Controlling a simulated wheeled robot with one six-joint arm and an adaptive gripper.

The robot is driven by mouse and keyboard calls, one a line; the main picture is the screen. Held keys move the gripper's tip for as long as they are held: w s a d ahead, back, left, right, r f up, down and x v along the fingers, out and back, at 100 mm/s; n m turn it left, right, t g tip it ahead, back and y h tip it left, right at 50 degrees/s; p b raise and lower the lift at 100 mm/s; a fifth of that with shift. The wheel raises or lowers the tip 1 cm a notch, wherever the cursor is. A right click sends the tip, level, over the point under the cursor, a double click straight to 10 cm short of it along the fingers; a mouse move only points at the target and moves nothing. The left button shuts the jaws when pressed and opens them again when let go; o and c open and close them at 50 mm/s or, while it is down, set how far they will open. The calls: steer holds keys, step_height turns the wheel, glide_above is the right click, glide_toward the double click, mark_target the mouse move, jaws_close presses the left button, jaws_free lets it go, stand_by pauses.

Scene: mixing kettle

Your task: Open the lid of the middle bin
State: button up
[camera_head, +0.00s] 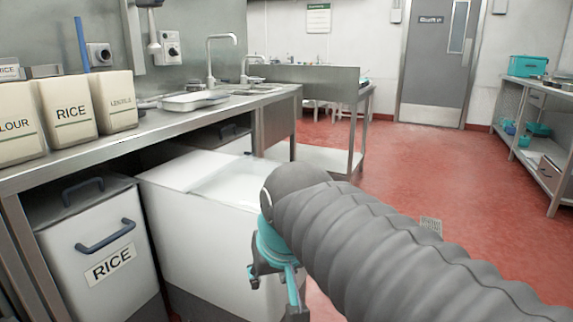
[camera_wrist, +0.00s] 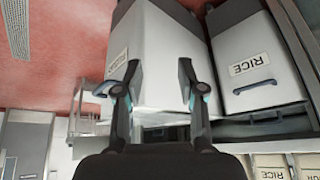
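The middle bin (camera_head: 200,240) is a white box that juts out from under the counter, right of the RICE bin. Its pale lid (camera_head: 235,185) lies flat on top and looks closed. My gripper (camera_head: 275,290) hangs by the bin's right front side, below lid height, partly hidden by my arm. In the wrist view, which is upside down, my gripper (camera_wrist: 158,67) is open, with its two fingers apart and nothing seen between them but the bin's pale wall (camera_wrist: 165,45). A blue-grey handle (camera_wrist: 103,88) is close to the left finger; I cannot tell whether they touch.
The RICE bin (camera_head: 105,240), with dark handles, stands to the left. The metal counter (camera_head: 150,135) overhangs the bins and carries several containers (camera_head: 72,110) and a tray (camera_head: 195,101). The red floor (camera_head: 420,180) to the right is clear up to a shelf (camera_head: 540,150).

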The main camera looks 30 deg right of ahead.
steer(key=w+d+r+m+h+b, duration=0.1)
steer(key=w+d+r+m, duration=0.2)
steer(key=w+d+r, duration=0.45)
steer(key=w+d+r+m+g+b, duration=0.1)
steer(key=w+d+r+m, duration=0.25)
steer(key=w, duration=0.65)
steer(key=w+d+r+m+h+b, duration=0.1)
steer(key=w+d+r+m, duration=0.25)
steer(key=w+r, duration=0.35)
steer(key=shift+n, duration=0.4)
steer(key=b+x, duration=0.1)
steer(key=x, duration=0.4)
steer(key=b+x, duration=0.1)
steer(key=x, duration=0.4)
steer(key=b+x, duration=0.1)
steer(key=x, duration=0.3)
steer(key=shift+w+d+f+b, duration=0.1)
steer(key=shift+w+f+b, duration=0.15)
steer(key=shift+w+b, duration=0.2)
jaws_close()
